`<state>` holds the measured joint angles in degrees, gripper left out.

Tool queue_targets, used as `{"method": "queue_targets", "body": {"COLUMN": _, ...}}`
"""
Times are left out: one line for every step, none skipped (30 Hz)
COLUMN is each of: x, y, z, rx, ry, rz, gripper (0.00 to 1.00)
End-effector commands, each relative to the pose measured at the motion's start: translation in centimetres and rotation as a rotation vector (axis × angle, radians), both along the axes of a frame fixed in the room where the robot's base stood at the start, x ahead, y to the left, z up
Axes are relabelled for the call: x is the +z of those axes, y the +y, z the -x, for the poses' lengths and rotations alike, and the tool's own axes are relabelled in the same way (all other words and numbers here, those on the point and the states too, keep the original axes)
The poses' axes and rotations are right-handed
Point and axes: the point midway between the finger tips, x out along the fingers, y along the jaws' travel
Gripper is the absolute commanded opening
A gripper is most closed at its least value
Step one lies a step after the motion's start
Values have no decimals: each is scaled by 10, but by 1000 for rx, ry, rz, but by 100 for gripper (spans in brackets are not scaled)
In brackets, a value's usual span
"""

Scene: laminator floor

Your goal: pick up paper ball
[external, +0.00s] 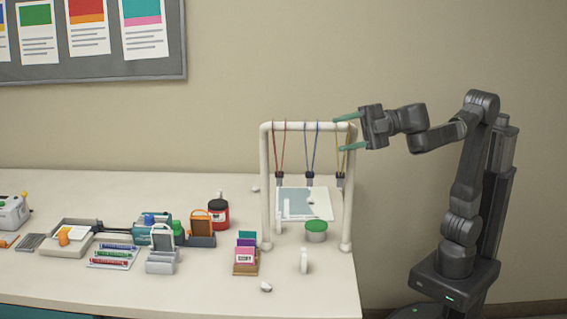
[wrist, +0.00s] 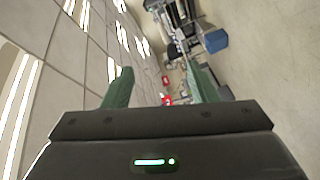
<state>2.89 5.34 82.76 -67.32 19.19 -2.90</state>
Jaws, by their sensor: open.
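A small white crumpled paper ball (external: 266,287) lies on the table near its front edge in the external view. Another small whitish lump (external: 255,189) lies farther back, left of the white frame; it is too small to tell what it is. My gripper (external: 338,134) is open and empty, with its green fingers pointing left. It is high above the table in the picture, by the frame's upper right corner, well away from the paper ball. In the wrist view my gripper (wrist: 158,67) has its fingers spread with nothing between them. No paper ball shows there.
A white frame (external: 265,185) with lanyards hanging from its bar (external: 305,126) stands on the table. A green-lidded tub (external: 316,231), a small white bottle (external: 304,261) and a card holder (external: 245,262) are near the ball. The table front is clear right of the ball.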

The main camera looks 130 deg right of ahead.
Motion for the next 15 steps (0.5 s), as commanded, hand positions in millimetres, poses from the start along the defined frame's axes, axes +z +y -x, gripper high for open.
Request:
{"method": "queue_targets", "body": {"x": -23, "y": 2, "z": -18, "rx": -8, "ry": 84, "rz": 77, "gripper": 53}}
{"method": "queue_targets", "body": {"x": -36, "y": 0, "z": -25, "rx": -18, "ry": 134, "rz": 131, "gripper": 53}}
{"method": "queue_targets", "body": {"x": -53, "y": -3, "z": -35, "rx": -29, "ry": 198, "rz": 198, "gripper": 53}}
{"method": "queue_targets", "body": {"x": -67, "y": -4, "z": -41, "rx": -36, "ry": 247, "rz": 250, "gripper": 53}}
{"method": "queue_targets", "body": {"x": -81, "y": -6, "z": -47, "rx": -40, "ry": 297, "rz": 304, "gripper": 53}}
{"method": "queue_targets", "body": {"x": -101, "y": -7, "z": -55, "rx": -42, "ry": 366, "rz": 381, "gripper": 53}}
{"method": "queue_targets", "body": {"x": -116, "y": -9, "z": -60, "rx": -44, "ry": 417, "rz": 440, "gripper": 53}}
{"method": "queue_targets", "body": {"x": -131, "y": -9, "z": -64, "rx": -42, "ry": 471, "rz": 501, "gripper": 53}}
{"method": "queue_targets", "body": {"x": -153, "y": -10, "z": -70, "rx": -37, "ry": 544, "rz": 587, "gripper": 53}}
{"method": "queue_targets", "body": {"x": -169, "y": -11, "z": -73, "rx": -28, "ry": 599, "rz": 654, "gripper": 53}}
{"method": "queue_targets", "body": {"x": -185, "y": -11, "z": -76, "rx": -19, "ry": 651, "rz": 724, "gripper": 53}}
{"method": "queue_targets", "body": {"x": -206, "y": -10, "z": -79, "rx": -3, "ry": 721, "rz": 815, "gripper": 53}}
{"method": "queue_targets", "body": {"x": -221, "y": -10, "z": -81, "rx": 12, "ry": 769, "rz": 881, "gripper": 53}}
{"method": "queue_targets", "body": {"x": -236, "y": -9, "z": -82, "rx": 28, "ry": 816, "rz": 948, "gripper": 53}}
{"method": "queue_targets", "body": {"x": -255, "y": -8, "z": -82, "rx": 52, "ry": 872, "rz": 1034, "gripper": 53}}
